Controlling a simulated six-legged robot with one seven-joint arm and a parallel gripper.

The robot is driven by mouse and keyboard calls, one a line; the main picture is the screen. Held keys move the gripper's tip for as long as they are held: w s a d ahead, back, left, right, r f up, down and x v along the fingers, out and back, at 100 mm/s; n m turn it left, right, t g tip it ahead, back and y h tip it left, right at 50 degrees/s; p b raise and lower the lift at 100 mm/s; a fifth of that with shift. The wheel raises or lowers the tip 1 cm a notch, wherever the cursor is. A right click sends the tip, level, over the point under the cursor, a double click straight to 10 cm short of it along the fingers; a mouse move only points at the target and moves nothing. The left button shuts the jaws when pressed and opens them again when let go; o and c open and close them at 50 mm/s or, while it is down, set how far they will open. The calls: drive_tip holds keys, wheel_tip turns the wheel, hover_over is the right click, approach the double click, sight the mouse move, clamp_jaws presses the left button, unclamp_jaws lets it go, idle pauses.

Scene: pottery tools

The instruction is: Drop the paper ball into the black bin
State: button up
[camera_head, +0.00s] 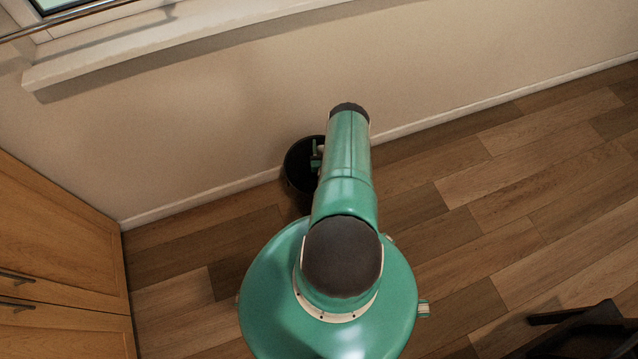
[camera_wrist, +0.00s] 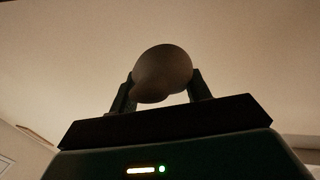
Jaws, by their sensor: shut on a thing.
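The black bin (camera_head: 294,172) stands on the floor against the wall in the head view, with its right side hidden behind my green arm. My gripper (camera_head: 316,157) shows only in part there, over the bin's opening from above; its height over the rim is hard to judge. In the wrist view my gripper (camera_wrist: 163,84) is shut on the paper ball (camera_wrist: 162,70). The ball is a rounded, dim greyish-brown lump held between the two dark fingers. In the head view the ball is mostly hidden by the arm.
A beige wall (camera_head: 220,120) with a white skirting runs behind the bin, with a window sill (camera_head: 150,45) above. A wooden cabinet (camera_head: 55,260) stands at the left. A dark object (camera_head: 580,330) is at the lower right.

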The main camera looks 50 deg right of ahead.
drive_tip(key=shift+f, duration=1.55)
drive_tip(key=o, duration=1)
drive_tip(key=shift+r, duration=0.1)
